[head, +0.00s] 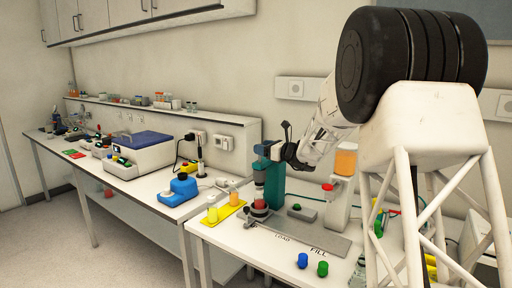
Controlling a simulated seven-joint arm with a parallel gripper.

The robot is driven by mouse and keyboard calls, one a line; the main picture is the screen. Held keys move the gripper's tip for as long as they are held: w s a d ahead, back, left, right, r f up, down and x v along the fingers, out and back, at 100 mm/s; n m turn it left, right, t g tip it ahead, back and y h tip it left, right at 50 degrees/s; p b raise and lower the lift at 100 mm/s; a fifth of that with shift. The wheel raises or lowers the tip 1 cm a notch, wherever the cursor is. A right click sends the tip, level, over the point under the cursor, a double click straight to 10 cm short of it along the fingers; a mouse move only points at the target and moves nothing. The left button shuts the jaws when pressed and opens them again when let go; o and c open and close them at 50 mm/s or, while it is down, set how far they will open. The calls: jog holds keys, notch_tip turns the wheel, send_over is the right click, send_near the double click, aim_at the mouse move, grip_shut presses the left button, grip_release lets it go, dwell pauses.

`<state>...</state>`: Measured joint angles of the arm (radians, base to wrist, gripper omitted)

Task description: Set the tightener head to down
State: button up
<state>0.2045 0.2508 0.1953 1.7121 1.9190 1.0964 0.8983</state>
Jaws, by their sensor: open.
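The tightener is a teal upright machine (274,188) near the left end of the right table. Its grey tightener head (259,174) is on its left side, above a red-topped item (259,204) on a dark round base. There seems to be a gap between the head and the item, but it is too small to be sure. My gripper (270,150) is open at the top of the tightener, reaching in from the right. I cannot tell whether its fingers touch the machine or surround any part of it.
A yellow tray (231,208) with small containers stands left of the tightener. A metal plate (310,238) marked LOAD and FILL lies in front. Blue (303,260) and green (322,268) caps sit near the front edge. A dispenser with an orange tank (346,160) stands right.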

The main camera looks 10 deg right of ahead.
jog(key=shift+x, duration=1.8)
jog(key=shift+w, duration=0.1)
jog(key=shift+c, duration=0.4)
